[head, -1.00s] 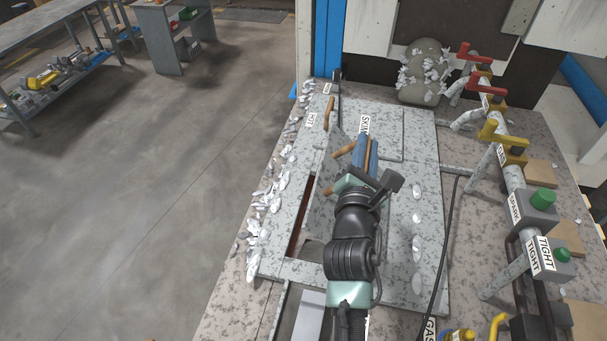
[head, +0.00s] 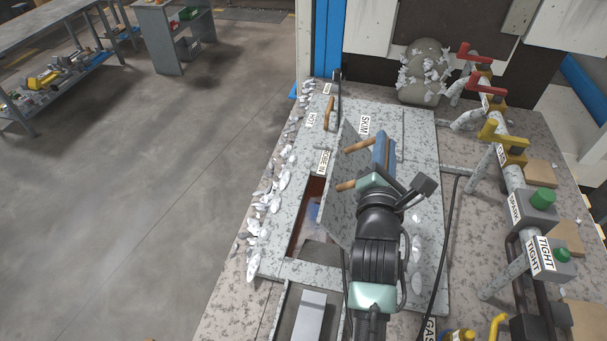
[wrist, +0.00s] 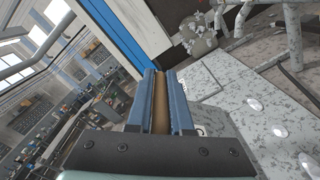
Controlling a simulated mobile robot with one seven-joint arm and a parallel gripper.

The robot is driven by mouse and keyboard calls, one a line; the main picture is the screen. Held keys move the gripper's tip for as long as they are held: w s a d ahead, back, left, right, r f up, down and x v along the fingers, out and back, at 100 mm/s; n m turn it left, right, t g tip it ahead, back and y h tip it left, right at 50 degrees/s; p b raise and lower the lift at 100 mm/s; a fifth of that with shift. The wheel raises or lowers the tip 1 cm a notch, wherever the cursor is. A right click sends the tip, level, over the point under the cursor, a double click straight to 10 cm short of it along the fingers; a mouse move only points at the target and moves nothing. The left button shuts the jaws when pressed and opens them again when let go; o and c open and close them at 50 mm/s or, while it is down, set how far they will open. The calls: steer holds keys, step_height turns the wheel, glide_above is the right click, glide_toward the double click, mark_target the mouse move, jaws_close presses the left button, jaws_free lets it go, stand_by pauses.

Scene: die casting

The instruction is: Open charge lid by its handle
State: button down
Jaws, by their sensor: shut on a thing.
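The charge lid (head: 346,200) is a grey speckled plate, tilted up steeply on its hinge side, with its left edge raised. Its wooden handle (head: 358,145) sticks out from the lid face towards the right; the handle's brown bar (wrist: 161,110) also shows in the wrist view. My gripper (head: 382,150) is shut on this bar, with the blue fingers (wrist: 160,90) on either side of it. The uncovered opening (head: 308,220) lies left of the lid, with a dark, reddish inside. The hinge is hidden behind my arm and the lid.
The speckled furnace top (head: 285,205) carries loose white flakes. A second small wooden handle (head: 330,112) stands behind the opening, near the SKIM label (head: 364,124). Pipes with red levers (head: 475,52) and a yellow lever (head: 503,135) line the right. A black cable (head: 447,240) runs between.

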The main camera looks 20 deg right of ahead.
steer(key=shift+s+d+r, duration=0.2)
steer(key=shift+d+r, duration=0.05)
steer(key=shift+d, duration=0.1)
steer(key=shift+s+d+r+m, duration=0.1)
steer(key=shift+s+d+m, duration=0.5)
steer(key=shift+d, duration=0.2)
steer(key=shift+s+d+m, duration=0.35)
steer(key=shift+d+m, duration=0.05)
steer(key=shift+d, duration=0.2)
steer(key=c, duration=0.8)
jaws_free()
steer(key=shift+c, duration=0.2)
steer(key=shift+a, duration=0.15)
